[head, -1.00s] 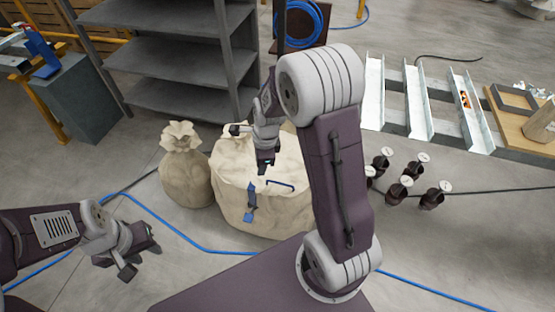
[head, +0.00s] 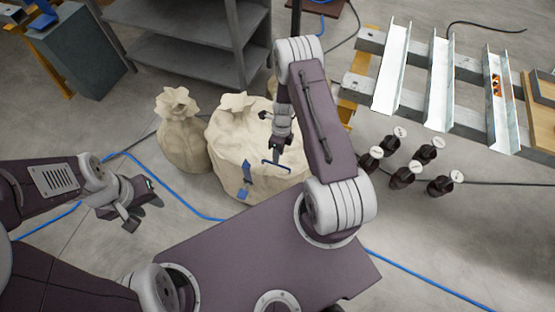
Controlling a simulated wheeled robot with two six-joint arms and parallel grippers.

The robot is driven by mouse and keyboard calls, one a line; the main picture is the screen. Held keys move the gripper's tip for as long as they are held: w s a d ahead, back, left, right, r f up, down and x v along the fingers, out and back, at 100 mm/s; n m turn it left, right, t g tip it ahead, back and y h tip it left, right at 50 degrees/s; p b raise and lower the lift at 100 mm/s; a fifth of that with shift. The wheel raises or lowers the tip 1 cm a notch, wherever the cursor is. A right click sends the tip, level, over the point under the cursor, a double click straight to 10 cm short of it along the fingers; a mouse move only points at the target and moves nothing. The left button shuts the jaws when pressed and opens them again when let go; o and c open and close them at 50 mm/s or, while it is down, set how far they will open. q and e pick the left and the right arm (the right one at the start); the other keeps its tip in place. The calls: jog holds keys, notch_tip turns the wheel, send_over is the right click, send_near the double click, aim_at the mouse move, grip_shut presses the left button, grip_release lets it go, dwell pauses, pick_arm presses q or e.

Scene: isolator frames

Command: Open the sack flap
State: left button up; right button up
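The large cream sack (head: 226,160) stands on the floor in the middle of the head view. A thin blue handle (head: 276,163) lies across its top, and a blue strap or clasp (head: 247,177) hangs on its front. I cannot make out the flap's edge. My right gripper (head: 280,149) points down over the sack, just behind the blue handle in the picture. Its fingers are small and partly hidden; whether they touch the handle does not show. My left gripper (head: 142,211) is open and empty over the floor, left of the sack.
A smaller tied sack (head: 183,140) stands left of the large one. A grey shelf (head: 190,45) is behind. A blue hose (head: 190,205) crosses the floor. Open floor lies left.

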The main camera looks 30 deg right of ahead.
jog(key=f, duration=0.4)
jog(key=shift+s+a, duration=0.25)
jog(key=shift+a, duration=0.1)
grip_shut()
dwell(1.0)
